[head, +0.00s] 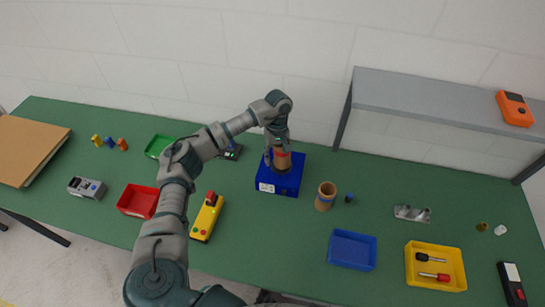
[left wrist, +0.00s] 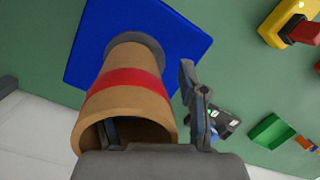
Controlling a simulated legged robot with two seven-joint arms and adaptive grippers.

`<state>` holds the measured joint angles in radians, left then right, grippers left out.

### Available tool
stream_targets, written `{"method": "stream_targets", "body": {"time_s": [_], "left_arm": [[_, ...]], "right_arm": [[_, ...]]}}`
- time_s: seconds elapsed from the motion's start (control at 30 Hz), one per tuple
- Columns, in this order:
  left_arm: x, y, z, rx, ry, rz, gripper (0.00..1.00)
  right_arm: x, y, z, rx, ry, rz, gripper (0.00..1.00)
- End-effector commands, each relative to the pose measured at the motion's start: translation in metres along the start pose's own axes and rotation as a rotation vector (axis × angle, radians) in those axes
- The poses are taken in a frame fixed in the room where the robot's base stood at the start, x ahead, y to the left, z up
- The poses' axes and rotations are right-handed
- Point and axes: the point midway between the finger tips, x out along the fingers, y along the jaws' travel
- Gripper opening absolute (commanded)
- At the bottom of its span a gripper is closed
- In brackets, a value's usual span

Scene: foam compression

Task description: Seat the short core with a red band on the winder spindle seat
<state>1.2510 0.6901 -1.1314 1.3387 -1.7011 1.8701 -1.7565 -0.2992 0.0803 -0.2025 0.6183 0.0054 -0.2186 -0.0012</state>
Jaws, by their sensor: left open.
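The short brown core with a red band (head: 281,159) stands upright on the blue winder base (head: 290,184), under my left gripper. In the left wrist view the core (left wrist: 110,97) has its far end at the grey round seat (left wrist: 150,44) on the blue base (left wrist: 88,45). Whether it is fully down on the seat I cannot tell. My left gripper (head: 277,143) is open at the core's top. In the left wrist view one finger stands clear outside the core's wall, and a dark part shows inside the core's open end. My right gripper is not in view.
A brown core with a blue band (head: 325,196) stands right of the base. A yellow control box (head: 206,218), red bin (head: 138,201) and green bin (head: 158,146) lie left. A blue tray (head: 352,250), yellow tray (head: 435,266) and grey shelf (head: 440,98) are at right.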

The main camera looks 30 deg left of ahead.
Motion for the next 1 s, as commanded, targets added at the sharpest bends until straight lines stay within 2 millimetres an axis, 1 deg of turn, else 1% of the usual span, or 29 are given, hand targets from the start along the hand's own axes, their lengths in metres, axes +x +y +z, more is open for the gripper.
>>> {"method": "stream_targets", "body": {"time_s": [0.03,0.17,0.4,0.5,0.6,0.7,0.8,1.0], "left_arm": [[-0.005,0.005,0.003,0.008,0.002,0.015,0.66],[-0.022,0.005,0.002,0.008,0.005,0.019,0.66],[-0.076,0.001,-0.001,0.005,0.004,0.02,0.66],[-0.094,-0.002,-0.002,0.005,0.001,0.016,0.66],[-0.108,-0.006,-0.004,0.003,-0.001,0.014,0.66],[-0.116,-0.009,-0.005,0.003,-0.002,0.013,0.66],[-0.119,-0.01,-0.005,0.003,-0.004,0.012,0.66],[-0.118,-0.01,-0.006,0.003,-0.005,0.01,0.66]], "right_arm": [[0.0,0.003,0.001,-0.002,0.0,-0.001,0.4],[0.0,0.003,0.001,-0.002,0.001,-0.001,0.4],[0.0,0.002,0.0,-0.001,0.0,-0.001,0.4],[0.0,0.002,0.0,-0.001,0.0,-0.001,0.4],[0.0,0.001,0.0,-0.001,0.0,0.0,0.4],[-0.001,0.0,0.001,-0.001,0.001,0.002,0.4],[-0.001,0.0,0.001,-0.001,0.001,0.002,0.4],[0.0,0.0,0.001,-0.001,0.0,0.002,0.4]]}}
